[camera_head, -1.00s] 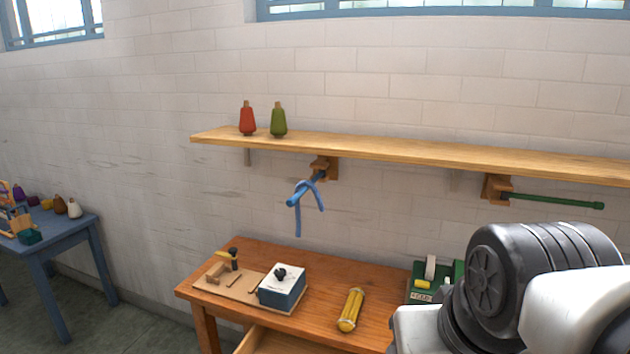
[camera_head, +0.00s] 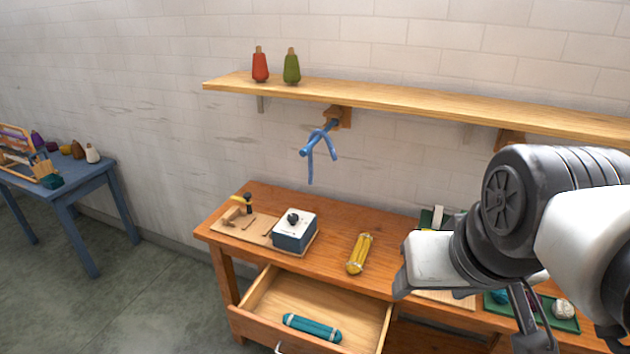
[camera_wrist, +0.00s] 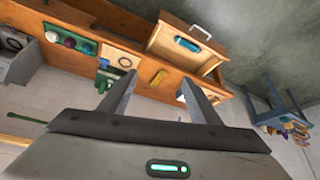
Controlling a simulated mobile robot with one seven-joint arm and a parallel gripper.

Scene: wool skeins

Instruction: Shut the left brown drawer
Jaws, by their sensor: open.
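The left brown drawer (camera_head: 262,319) is pulled out from under the brown workbench (camera_head: 335,228). A teal skein with pale bands (camera_head: 312,328) lies inside it, and a metal handle shows at its front. In the wrist view the open drawer (camera_wrist: 158,42) appears at the top with its pale handle and the teal skein (camera_wrist: 187,44). My gripper (camera_wrist: 157,92) is open and empty, its two fingers apart. It is away from the drawer and touches nothing that I can see. In the head view my arm is at the right and the fingertips cannot be made out.
A yellow skein (camera_head: 359,254) and a blue-and-white box (camera_head: 295,230) on a board lie on the bench. A wall shelf (camera_head: 400,97) with red and green cones runs above, with a blue skein (camera_head: 318,146) hanging below.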

